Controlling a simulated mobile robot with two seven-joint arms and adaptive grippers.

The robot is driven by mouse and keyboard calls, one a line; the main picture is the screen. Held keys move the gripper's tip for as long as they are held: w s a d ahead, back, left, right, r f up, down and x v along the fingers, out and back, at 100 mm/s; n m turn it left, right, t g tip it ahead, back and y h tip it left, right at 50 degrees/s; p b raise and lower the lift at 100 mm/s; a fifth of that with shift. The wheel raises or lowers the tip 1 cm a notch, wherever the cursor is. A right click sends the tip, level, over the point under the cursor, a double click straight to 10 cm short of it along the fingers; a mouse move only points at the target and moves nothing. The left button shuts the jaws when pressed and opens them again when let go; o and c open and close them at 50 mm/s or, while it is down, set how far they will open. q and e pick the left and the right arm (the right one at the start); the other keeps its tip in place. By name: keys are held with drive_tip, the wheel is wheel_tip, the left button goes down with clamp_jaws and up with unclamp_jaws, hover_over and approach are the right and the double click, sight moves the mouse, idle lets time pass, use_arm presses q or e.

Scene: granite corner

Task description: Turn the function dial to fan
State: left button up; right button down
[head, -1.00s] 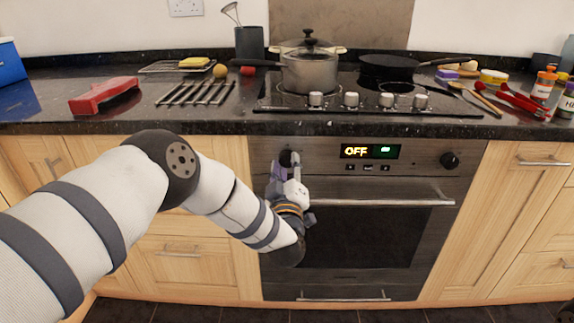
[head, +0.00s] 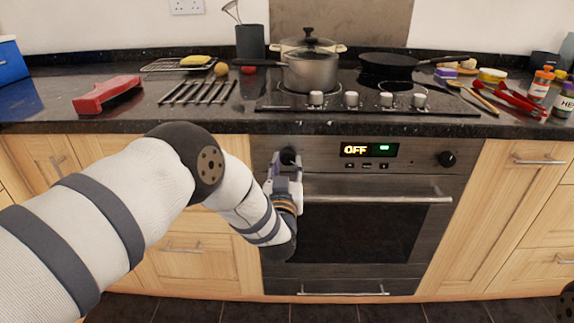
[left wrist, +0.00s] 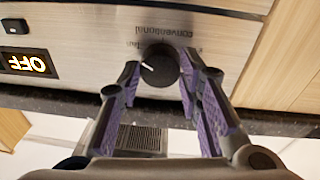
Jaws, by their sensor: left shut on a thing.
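The function dial (head: 289,157) is the black knob at the left of the oven's control panel. In the left wrist view the dial (left wrist: 158,68) sits between the purple-padded fingers, and its white pointer line points to the picture's upper left. The panel print is upside down there: "conventional" reads above the dial, and a small label, perhaps "fan", stands to its left. My left gripper (head: 288,165) is shut on the dial; it also shows in the left wrist view (left wrist: 163,72). The oven display (head: 369,150) reads OFF. My right gripper is not in view.
A second black knob (head: 446,159) is at the panel's right end. The oven door handle (head: 385,199) runs just below the panel. The dark worktop edge (head: 200,127) overhangs above. A pot (head: 310,72) and a frying pan (head: 388,66) stand on the hob.

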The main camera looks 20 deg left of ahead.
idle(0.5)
use_arm(q)
drive_tip(key=o, duration=1.2)
drive_tip(key=v, duration=1.2)
drive_tip(key=shift+r, duration=0.1)
